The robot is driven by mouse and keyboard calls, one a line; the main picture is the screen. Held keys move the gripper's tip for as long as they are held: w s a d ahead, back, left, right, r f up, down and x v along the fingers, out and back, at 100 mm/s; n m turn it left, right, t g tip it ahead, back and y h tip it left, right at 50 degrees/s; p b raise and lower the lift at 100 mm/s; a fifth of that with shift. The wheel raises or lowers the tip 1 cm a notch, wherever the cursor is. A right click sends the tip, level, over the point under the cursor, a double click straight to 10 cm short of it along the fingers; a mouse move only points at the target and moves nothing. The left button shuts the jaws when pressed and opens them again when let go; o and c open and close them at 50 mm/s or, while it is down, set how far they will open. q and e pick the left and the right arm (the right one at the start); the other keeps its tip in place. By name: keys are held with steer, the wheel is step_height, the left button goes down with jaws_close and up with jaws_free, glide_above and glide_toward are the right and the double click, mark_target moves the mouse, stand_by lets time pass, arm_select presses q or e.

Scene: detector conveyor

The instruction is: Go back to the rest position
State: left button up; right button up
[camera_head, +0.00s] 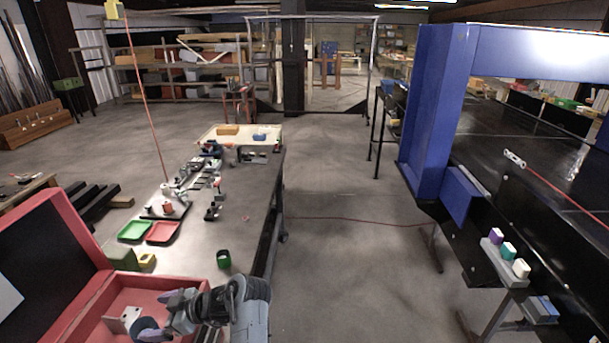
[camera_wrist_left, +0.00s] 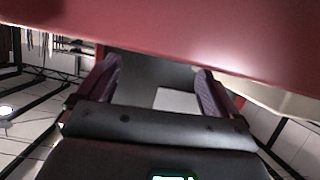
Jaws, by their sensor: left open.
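My left gripper (camera_head: 160,316) is low in the head view, above the open red box (camera_head: 101,296) at the near end of the workbench. Its purple fingers also show in the left wrist view (camera_wrist_left: 158,88), spread apart with nothing between them. A broad red surface (camera_wrist_left: 200,32) crosses the top of the wrist view close to the fingers; I cannot tell whether they touch it. A pale metal piece (camera_head: 128,318) shows in the box beside the fingers. My right gripper is not in view.
The red box's raised lid (camera_head: 72,262) stands left of my gripper. The blue-framed black conveyor (camera_head: 432,110) stands right, across clear floor.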

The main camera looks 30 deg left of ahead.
arm_select(q)
steer(key=w+a+r+m+t+y+p, duration=0.15)
steer(key=w+a+r+m+t, duration=0.35)
steer(key=t, duration=0.6)
steer(key=d+m+t+h, duration=0.1)
steer(key=d+m, duration=0.1)
steer(key=w+d+f+m+t+h+p, duration=0.1)
steer(key=d+m+t+h, duration=0.1)
steer(key=d+m, duration=0.1)
steer(key=w+d+m+t+h, duration=0.1)
steer(key=d+m, duration=0.1)
steer(key=d, duration=0.1)
steer(key=shift+w+d+f+t+h+p, duration=0.1)
steer(key=shift+f+t+h+p, duration=0.2)
steer(key=shift+f+h, duration=0.05)
steer(key=s+d+f+m+g+h+p, duration=0.1)
steer(key=s+d+f+m+h, duration=0.15)
steer(key=d, duration=0.35)
steer(key=s+d+f+m+g+h, duration=0.1)
steer(key=s+d+f+m+h, duration=0.2)
steer(key=d, duration=0.4)
steer(key=s+d+f+m+h+p, duration=0.1)
steer(key=s+d+m+h, duration=0.1)
steer(key=s+d+m, duration=0.3)
steer(key=s+d+f+m+g+h, duration=0.2)
steer(key=s+d+m+g, duration=0.1)
steer(key=s+d, duration=0.5)
steer(key=s+g, duration=0.1)
steer(key=s, duration=0.2)
steer(key=shift+d, duration=0.35)
